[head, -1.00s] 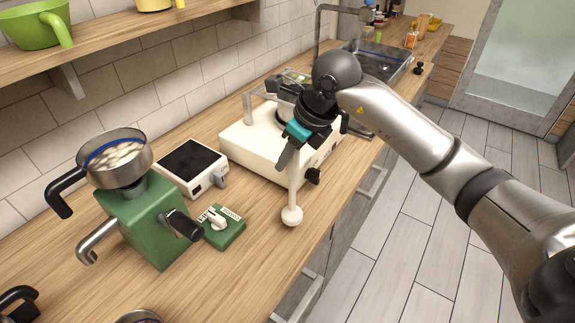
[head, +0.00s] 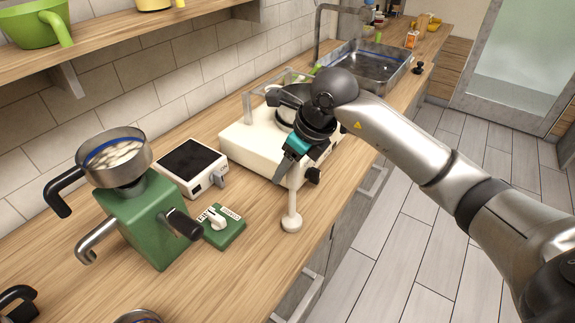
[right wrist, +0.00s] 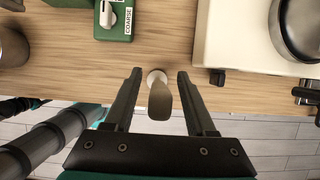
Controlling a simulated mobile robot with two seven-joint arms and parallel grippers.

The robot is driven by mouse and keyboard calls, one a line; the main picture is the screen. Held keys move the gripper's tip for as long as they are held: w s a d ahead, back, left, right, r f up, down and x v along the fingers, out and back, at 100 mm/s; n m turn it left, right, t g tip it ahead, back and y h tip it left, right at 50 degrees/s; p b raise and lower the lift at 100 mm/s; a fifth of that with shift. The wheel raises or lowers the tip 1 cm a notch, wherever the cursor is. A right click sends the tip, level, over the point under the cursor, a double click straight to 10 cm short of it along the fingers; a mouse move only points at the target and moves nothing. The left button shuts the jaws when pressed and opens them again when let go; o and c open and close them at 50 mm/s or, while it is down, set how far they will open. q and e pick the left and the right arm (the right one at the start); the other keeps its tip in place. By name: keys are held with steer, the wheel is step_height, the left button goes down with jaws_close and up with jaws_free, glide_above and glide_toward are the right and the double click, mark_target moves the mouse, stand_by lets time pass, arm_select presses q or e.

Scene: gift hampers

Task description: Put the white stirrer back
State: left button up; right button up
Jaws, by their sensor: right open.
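The white stirrer (head: 292,205) has a thin stem and a rounded, wider foot. It stands about upright on the wooden counter near its front edge, foot down. Its upper part is partly hidden behind my right gripper (head: 282,168) in the head view. In the right wrist view, the stirrer (right wrist: 159,100) is seen from above between the two fingers of my right gripper (right wrist: 159,76). The fingers are apart, with a gap on each side of it. My left gripper is not in view.
A white appliance (head: 240,143) stands just behind my right gripper. A green grinder (head: 150,220), a small scale (head: 190,185) and a green switch box (head: 228,235) stand to the left. A sink (head: 370,65) lies beyond.

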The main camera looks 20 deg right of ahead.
steer(key=shift+r, duration=0.25)
steer(key=v, duration=1.2)
